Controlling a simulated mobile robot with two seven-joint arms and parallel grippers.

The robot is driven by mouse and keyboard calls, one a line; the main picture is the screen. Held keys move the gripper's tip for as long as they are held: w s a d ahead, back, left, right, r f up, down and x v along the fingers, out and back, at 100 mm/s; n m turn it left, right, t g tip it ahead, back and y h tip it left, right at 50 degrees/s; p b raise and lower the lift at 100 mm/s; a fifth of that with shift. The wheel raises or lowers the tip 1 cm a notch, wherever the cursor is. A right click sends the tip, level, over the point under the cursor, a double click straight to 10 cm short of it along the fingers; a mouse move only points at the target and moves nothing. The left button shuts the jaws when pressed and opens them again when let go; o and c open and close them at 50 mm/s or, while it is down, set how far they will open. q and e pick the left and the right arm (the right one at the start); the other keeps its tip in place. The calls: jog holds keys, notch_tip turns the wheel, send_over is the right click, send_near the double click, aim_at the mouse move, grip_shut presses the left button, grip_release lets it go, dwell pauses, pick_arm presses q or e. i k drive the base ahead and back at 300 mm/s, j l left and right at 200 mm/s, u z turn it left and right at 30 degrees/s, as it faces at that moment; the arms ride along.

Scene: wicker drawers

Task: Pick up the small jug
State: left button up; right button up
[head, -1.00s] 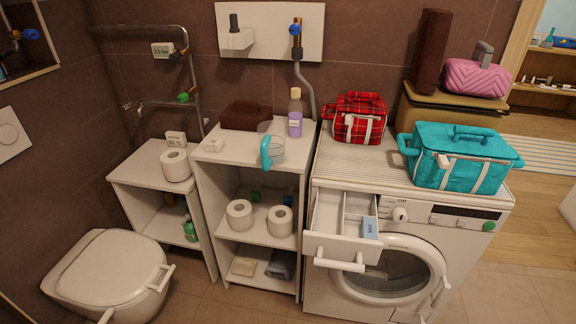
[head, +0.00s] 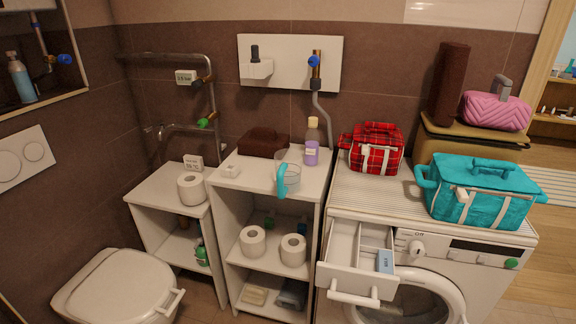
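The small jug (head: 291,179) is a clear cup with a teal handle (head: 282,181) on its near side. It stands upright near the front edge of the white shelf unit's top (head: 245,177). Neither of my grippers is in view.
The washing machine's detergent drawer (head: 353,285) is pulled out to the right. Teal (head: 475,190) and red plaid bags (head: 374,150) sit on the machine.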

aim_at(286, 176)
jog(key=i+l+u, duration=0.15)
jog(key=l, duration=0.2)
jog(key=i+l+u, duration=0.15)
jog(key=l, duration=0.15)
jog(key=l+u, duration=0.1)
jog(key=l, duration=0.25)
jog(key=i+l+u, duration=0.15)
jog(key=l, duration=0.25)
